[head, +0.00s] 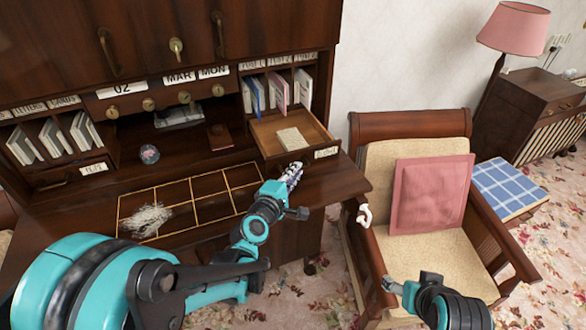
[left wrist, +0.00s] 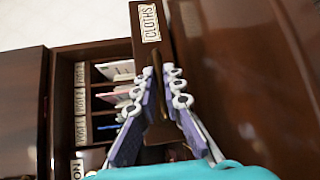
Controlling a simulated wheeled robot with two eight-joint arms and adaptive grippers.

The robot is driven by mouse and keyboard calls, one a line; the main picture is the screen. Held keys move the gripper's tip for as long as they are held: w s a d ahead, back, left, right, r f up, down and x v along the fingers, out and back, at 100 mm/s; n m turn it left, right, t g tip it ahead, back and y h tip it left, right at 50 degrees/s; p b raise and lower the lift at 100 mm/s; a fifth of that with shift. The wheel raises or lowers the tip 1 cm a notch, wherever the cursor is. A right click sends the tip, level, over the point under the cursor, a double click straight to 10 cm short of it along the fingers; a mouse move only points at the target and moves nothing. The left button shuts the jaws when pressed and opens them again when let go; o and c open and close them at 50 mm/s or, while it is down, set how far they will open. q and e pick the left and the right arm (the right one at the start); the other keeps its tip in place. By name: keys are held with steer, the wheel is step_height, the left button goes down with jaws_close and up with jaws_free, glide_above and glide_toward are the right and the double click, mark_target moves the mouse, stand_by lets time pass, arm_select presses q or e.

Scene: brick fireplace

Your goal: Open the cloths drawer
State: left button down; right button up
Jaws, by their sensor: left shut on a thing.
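The cloths drawer (head: 264,137) is pulled out at the right end of the desk's upper part, with a folded beige cloth (head: 293,140) inside. Its front bears a label reading CLOTHS in the left wrist view (left wrist: 149,22). My left gripper (head: 292,175) is at the drawer's front. In the left wrist view its purple fingers (left wrist: 162,112) are shut on the dark drawer handle (left wrist: 160,132), partly hidden between them. My right gripper (head: 390,287) is low in front of the armchair; its fingers are too unclear to tell their state.
An armchair (head: 370,127) with a pink cushion (head: 431,194) stands right of the desk. Envelopes (head: 278,91) fill the slots above the drawer.

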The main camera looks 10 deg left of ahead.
arm_select(q)
steer(key=c, duration=1.9)
jaws_free()
steer(key=v, duration=1.2)
steer(key=shift+f, duration=0.1)
